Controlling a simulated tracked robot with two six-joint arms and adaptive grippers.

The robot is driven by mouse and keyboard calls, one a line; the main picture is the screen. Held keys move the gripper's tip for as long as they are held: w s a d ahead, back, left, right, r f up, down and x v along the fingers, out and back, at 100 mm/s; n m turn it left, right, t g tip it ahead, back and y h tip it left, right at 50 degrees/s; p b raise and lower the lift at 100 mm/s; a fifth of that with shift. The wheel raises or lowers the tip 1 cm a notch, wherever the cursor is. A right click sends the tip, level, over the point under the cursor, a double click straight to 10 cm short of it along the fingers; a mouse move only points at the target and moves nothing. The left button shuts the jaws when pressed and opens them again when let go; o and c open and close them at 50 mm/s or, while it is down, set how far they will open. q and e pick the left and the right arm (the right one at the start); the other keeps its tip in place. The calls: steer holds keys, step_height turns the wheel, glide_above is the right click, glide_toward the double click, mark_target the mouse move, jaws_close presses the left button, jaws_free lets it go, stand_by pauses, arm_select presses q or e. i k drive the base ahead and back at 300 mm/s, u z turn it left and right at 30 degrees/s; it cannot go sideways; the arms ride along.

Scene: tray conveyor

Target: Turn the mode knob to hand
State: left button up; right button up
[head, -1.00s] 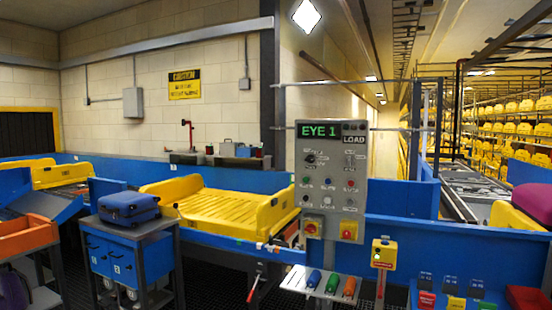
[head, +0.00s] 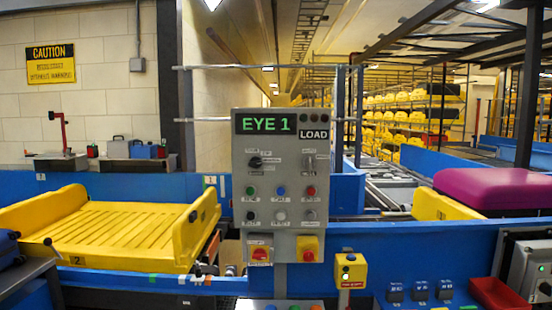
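The grey control panel (head: 237,217) stands upright near the middle of the head view. A green display (head: 265,124) at its top reads EYE 1, with a LOAD label beside it. A black rotary knob (head: 255,162) sits at the panel's upper left, among small labels too small to read surely, so I cannot tell which mode it points to. A switch (head: 308,164) sits to its right. Rows of coloured buttons lie below, with two red knobs on yellow plates at the bottom. Neither of my grippers shows in the head view.
A yellow tray (head: 120,235) sits on the blue conveyor at the left. A purple suitcase (head: 480,190) lies in a yellow tray at the right. A yellow button box (head: 350,269) stands right of the panel's foot. A red bin (head: 497,293) is at the lower right.

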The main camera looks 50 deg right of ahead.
mark_target(309, 163)
steer(key=z, duration=0.45)
steer(key=i, duration=1.15)
steer(key=z, duration=0.85)
steer(key=i, duration=0.2)
steer(key=z, duration=0.25)
steer(key=k, duration=0.9)
steer(key=z, duration=0.15)
steer(key=i, duration=0.9)
steer(key=u, duration=0.05)
